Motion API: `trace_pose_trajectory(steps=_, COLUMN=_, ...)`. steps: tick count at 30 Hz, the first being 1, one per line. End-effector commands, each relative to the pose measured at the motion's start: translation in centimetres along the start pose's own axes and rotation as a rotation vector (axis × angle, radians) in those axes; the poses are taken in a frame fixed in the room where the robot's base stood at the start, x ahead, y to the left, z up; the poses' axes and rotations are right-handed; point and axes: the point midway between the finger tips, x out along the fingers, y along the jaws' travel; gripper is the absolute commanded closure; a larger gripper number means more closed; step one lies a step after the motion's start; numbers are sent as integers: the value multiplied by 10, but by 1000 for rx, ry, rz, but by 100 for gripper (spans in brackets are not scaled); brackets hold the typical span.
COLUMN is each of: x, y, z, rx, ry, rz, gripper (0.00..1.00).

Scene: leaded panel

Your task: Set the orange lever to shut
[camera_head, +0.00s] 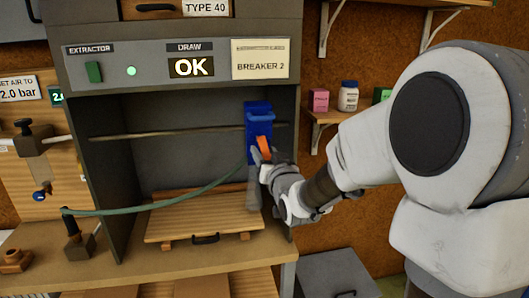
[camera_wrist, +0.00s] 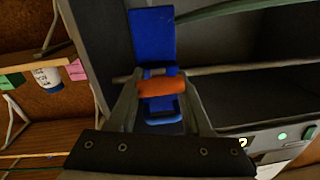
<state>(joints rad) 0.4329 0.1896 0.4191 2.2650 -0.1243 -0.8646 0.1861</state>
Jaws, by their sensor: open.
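The orange lever (camera_head: 264,147) sits low on the front of a blue housing (camera_head: 258,117), which is on the rod at the right side of the grey cabinet. In the wrist view the lever (camera_wrist: 162,87) lies crosswise in front of the blue housing (camera_wrist: 153,38). My gripper (camera_wrist: 161,74) is open, with one finger at each end of the lever. I cannot tell whether the fingers touch it. In the head view my gripper (camera_head: 261,157) reaches in from the right and covers the lower part of the lever and housing.
A green hose (camera_head: 150,207) runs from the housing area to a post at the left. A horizontal rod (camera_head: 170,132) crosses the cabinet. A slatted wooden board (camera_head: 195,218) lies below.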

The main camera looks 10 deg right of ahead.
Motion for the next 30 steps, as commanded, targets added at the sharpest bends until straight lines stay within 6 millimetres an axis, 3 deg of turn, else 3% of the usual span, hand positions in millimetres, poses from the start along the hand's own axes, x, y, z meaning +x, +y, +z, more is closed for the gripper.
trace_pose_trajectory(steps=4, x=0, y=0, z=0, rx=0, ry=0, rz=0, gripper=54)
trace_pose_trajectory(steps=12, x=0, y=0, z=0, rx=0, ry=0, rz=0, gripper=100)
trace_pose_trajectory(steps=30, x=0, y=0, z=0, rx=0, ry=1, rz=0, gripper=100)
